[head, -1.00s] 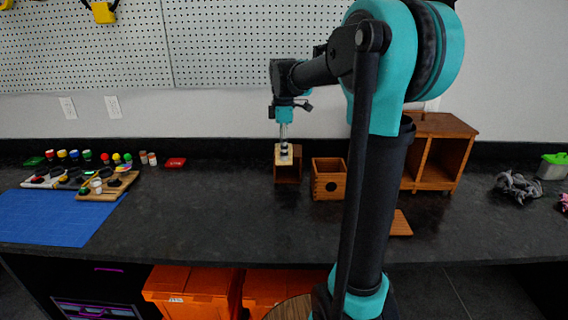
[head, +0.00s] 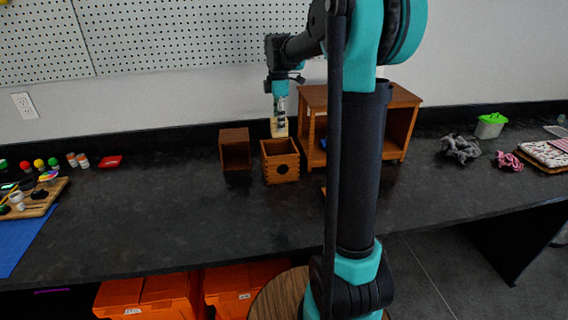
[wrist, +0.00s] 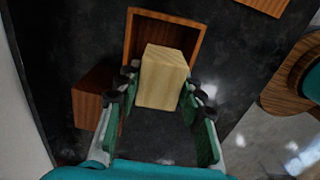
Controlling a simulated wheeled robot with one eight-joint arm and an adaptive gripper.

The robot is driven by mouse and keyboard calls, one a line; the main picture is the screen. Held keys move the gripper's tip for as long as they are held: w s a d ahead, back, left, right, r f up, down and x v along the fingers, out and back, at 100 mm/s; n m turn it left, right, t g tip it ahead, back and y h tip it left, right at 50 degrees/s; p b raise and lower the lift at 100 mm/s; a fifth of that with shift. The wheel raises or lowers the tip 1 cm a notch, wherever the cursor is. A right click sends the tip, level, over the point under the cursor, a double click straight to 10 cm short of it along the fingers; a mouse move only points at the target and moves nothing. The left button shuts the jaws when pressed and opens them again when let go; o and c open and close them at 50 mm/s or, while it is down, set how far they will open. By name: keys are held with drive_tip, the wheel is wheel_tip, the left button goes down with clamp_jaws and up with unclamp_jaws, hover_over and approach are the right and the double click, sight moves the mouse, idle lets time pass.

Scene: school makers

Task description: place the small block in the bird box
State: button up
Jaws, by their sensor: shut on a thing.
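My gripper (head: 280,116) is shut on the small block, a pale wooden piece (head: 279,129). The block also shows between the fingers in the wrist view (wrist: 163,78). The bird box (head: 281,168) is a small brown wooden box with a round hole in its front and an open top. In the head view the block is above the box's back rim, and its lower end is close to that rim. In the wrist view the block covers part of the box's opening, and the rim (wrist: 197,42) shows around it. Whether they touch cannot be told.
A darker wooden box (head: 234,149) stands just left of the bird box. A larger wooden shelf unit (head: 398,122) stands close on the right. Grey cloth (head: 459,148) lies further right.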

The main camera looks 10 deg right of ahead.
wheel_tip(320, 180, down, 16)
drive_tip(key=shift+f, duration=0.1)
idle(0.4)
drive_tip(key=o, duration=0.9)
wheel_tip(320, 180, up, 12)
drive_tip(key=shift+r, duration=0.1)
